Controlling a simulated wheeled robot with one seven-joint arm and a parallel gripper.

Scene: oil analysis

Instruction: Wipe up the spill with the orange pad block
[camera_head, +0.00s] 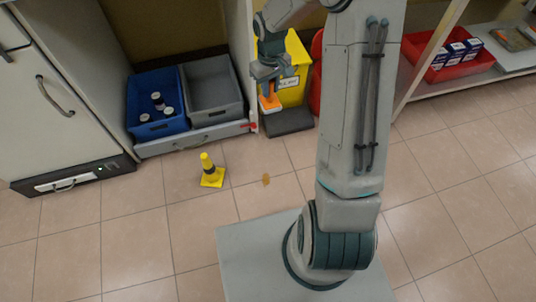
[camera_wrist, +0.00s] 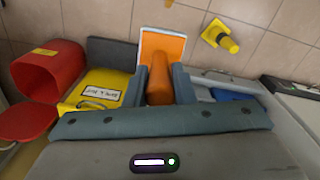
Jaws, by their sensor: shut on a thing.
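My gripper (camera_head: 268,82) points down near the yellow bin, at the back of the floor area. In the wrist view my gripper (camera_wrist: 160,82) is shut on the orange pad block (camera_wrist: 176,47), an orange block with a pale edge and a rounded orange handle between the fingers. In the head view the orange pad block (camera_head: 270,102) hangs below the fingers, close to the dark mat; I cannot tell whether it touches. The spill (camera_head: 266,180) is a small brown-orange patch on the tiles, in front of the block. A bit of it shows at the top of the wrist view (camera_wrist: 168,3).
A yellow cone (camera_head: 211,172) stands left of the spill. A blue bin (camera_head: 156,104) with several small containers and a grey bin (camera_head: 212,86) sit at the back left. A yellow bin (camera_head: 293,75) stands behind my gripper. A dark mat (camera_head: 288,122) lies before it. Tiles around the spill are clear.

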